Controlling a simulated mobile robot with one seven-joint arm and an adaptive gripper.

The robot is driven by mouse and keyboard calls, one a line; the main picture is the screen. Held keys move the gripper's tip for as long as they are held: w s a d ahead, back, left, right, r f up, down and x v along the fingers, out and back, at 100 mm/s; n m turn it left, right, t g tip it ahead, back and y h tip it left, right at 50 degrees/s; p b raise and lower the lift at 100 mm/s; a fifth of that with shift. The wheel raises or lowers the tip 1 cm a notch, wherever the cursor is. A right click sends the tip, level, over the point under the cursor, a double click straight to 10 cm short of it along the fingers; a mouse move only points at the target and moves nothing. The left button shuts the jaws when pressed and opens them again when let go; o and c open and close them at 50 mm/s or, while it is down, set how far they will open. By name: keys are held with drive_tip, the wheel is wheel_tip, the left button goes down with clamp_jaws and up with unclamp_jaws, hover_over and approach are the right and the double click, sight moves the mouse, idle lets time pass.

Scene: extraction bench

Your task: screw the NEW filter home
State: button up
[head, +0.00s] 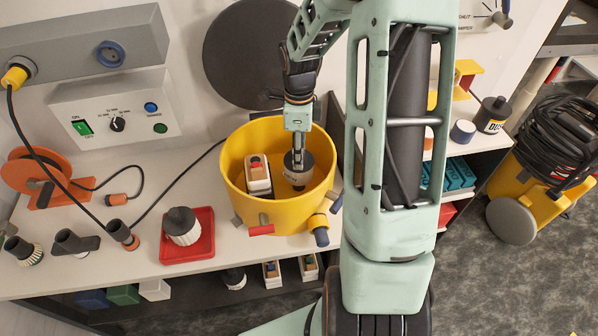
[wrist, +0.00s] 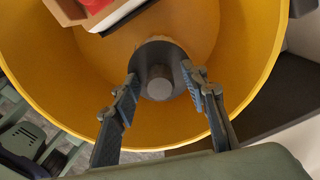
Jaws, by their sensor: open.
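A yellow drum (head: 237,192) stands open on the bench. Inside it is a dark grey round part (head: 299,160), perhaps a filter, with a pale marking that I cannot read. In the wrist view this part (wrist: 160,58) shows a lighter round knob (wrist: 159,86) at its centre. My gripper (head: 298,150) reaches down into the drum from above. In the wrist view my gripper (wrist: 165,82) is open, one finger on each side of the knob; I cannot tell whether they touch it. A pleated whitish filter with a dark top (head: 182,226) sits on a red tray (head: 205,247). Which filter is new is unclear.
A pale box with a red part (head: 258,178) is in the drum, left of the grey part. Coloured knobs (head: 320,231) stick out from the drum's front. An orange cable reel (head: 38,178) and several small fittings (head: 120,233) occupy the bench's left. The drum wall surrounds my gripper closely.

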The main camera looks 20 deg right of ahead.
idle(0.3)
drive_tip(key=n, duration=0.2)
drive_tip(key=shift+n+p, duration=0.35)
drive_tip(key=shift+n, duration=0.05)
drive_tip(key=n, duration=0.4)
drive_tip(key=shift+p, duration=0.4)
drive_tip(key=n+p, duration=0.1)
drive_tip(key=n, duration=0.4)
drive_tip(key=shift+n+p, duration=0.3)
drive_tip(key=shift+n, duration=1.2)
